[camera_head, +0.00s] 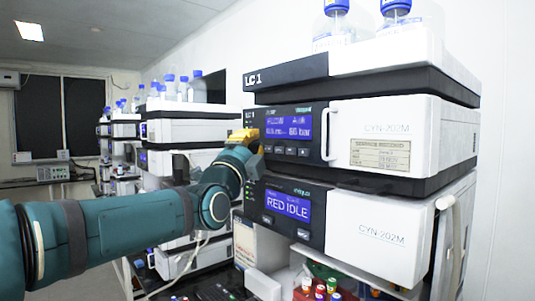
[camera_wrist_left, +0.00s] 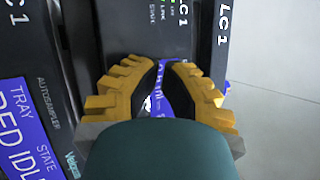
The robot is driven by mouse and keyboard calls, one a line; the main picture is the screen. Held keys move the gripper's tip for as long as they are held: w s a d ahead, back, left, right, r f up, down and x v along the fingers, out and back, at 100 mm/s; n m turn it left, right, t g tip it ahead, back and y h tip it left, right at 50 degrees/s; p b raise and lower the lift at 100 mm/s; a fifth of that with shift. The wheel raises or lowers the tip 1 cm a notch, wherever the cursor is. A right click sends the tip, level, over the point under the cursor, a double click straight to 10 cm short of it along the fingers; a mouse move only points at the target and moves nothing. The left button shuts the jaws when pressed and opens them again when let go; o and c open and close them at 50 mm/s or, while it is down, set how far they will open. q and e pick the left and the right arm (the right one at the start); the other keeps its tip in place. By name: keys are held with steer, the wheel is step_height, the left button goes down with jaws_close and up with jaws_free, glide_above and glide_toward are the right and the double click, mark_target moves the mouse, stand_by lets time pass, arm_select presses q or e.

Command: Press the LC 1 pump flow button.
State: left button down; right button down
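The LC 1 stack (camera_head: 390,135) stands at the right in the head view. Its upper module, taken as the pump, has a blue display (camera_head: 289,125) with a FLOW reading and a row of dark buttons (camera_head: 290,151) under it. My left gripper (camera_head: 243,137), with yellow fingers, is at the left edge of this front panel, left of the buttons. In the left wrist view, the fingers (camera_wrist_left: 163,68) point at the dark panel, tips close together with a narrow gap and nothing held. They partly cover the blue display (camera_wrist_left: 170,95). Button contact is not visible. My right gripper is out of view.
A lower module with a RED IDLE display (camera_head: 287,205) sits below. A white handle (camera_head: 328,132) stands out beside the pump panel. Colored-cap vials (camera_head: 320,286) stand below. More instrument stacks (camera_head: 180,130) stand behind my left arm.

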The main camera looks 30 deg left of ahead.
arm_select(q)
steer(key=shift+a, duration=0.1)
steer(key=s+b, duration=0.1)
steer(key=s+a+b, duration=0.1)
steer(key=s, duration=0.1)
steer(key=s+b, duration=0.1)
steer(key=shift+s+a, duration=0.35)
steer(key=shift+a, duration=0.05)
stand_by(0.3)
stand_by(0.5)
